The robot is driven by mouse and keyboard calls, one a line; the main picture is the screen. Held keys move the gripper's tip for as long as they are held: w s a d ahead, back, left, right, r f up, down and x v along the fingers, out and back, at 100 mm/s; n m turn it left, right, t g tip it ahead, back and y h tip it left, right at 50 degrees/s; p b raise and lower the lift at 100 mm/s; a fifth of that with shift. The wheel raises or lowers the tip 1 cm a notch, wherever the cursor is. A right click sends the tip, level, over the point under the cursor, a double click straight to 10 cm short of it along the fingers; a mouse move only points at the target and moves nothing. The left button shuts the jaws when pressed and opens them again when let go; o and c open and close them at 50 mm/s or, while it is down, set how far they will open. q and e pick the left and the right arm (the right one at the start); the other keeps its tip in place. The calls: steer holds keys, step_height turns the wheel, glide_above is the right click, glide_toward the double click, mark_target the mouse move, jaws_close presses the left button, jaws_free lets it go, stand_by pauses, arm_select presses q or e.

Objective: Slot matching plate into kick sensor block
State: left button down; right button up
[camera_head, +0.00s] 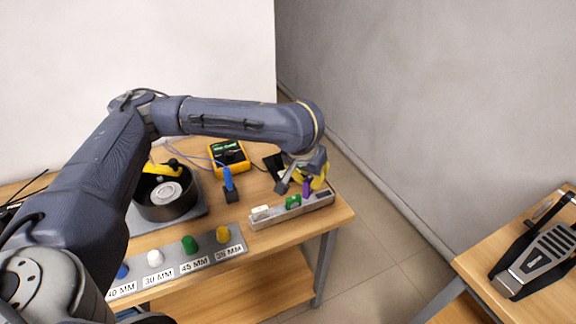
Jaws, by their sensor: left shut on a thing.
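My left gripper (300,182) is over the right part of a long grey holder (275,222) near the table's right end. A small dark block (231,195) with a blue upright part and cable, possibly the sensor block, stands left of the holder. My right gripper is not in view.
A yellow meter (229,156) stands behind the dark block. A black round drum-like pad (167,197) is at left. A grey strip (207,262) with coloured knobs and millimetre labels lies in front. A pedal (538,255) sits on another table at right.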

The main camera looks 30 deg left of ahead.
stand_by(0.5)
arm_select(q)
steer(key=shift+r, duration=0.15)
steer(key=w+a+r+m+g+h, duration=0.1)
steer(key=w+a+r+m, duration=0.35)
steer(key=w+a, duration=0.4)
steer(key=w+a+r+m+h, duration=0.25)
steer(key=w+a+r, duration=0.35)
steer(key=w+a, duration=0.3)
steer(key=shift+y, duration=0.45)
steer(key=f, duration=1.3)
steer(key=w+f, duration=0.1)
steer(key=f, duration=0.5)
steer(key=shift+d+f, duration=0.25)
steer(key=shift+d, duration=0.15)
steer(key=shift+f, duration=0.1)
